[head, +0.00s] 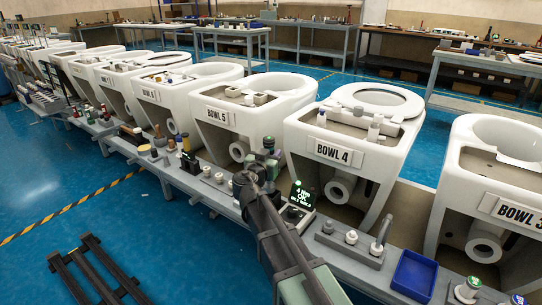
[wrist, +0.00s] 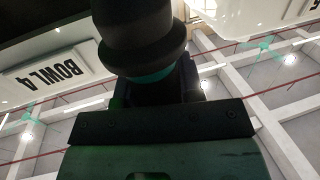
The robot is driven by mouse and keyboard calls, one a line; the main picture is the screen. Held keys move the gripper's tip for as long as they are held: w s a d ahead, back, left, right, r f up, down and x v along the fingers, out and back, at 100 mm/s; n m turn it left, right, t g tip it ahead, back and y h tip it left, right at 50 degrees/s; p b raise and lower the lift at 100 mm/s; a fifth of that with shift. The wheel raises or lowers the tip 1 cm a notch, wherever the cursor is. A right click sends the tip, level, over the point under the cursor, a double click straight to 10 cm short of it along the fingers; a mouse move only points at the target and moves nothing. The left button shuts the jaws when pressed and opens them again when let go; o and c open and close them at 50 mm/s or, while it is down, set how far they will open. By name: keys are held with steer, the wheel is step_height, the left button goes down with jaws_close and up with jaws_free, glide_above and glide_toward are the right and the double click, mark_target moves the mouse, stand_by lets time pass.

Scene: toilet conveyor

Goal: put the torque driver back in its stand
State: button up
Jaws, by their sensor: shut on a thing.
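My gripper (head: 264,164) is at the rail between the BOWL 5 and BOWL 4 toilets, seen from behind in the head view. It is shut on a dark, round-bodied tool, which I take to be the torque driver (wrist: 141,38). In the wrist view its thick black body and a teal band fill the top middle. Its lower end is hidden. A small dark display with green text reading "4 NM OK" (head: 301,194) stands just right of my gripper. I cannot tell clearly which fixture is the driver's stand.
The BOWL 4 toilet (head: 300,128) is close on the right, BOWL 5 (head: 198,98) on the left. A grey block with pegs (head: 350,242) and a blue tray (head: 414,275) sit on the rail to the right. Small fittings line it to the left.

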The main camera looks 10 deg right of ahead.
steer(key=shift+f+b, duration=3.35)
steer(key=shift+f, duration=0.1)
steer(key=o, duration=1.2)
steer(key=shift+c, duration=0.2)
steer(key=v, duration=1.1)
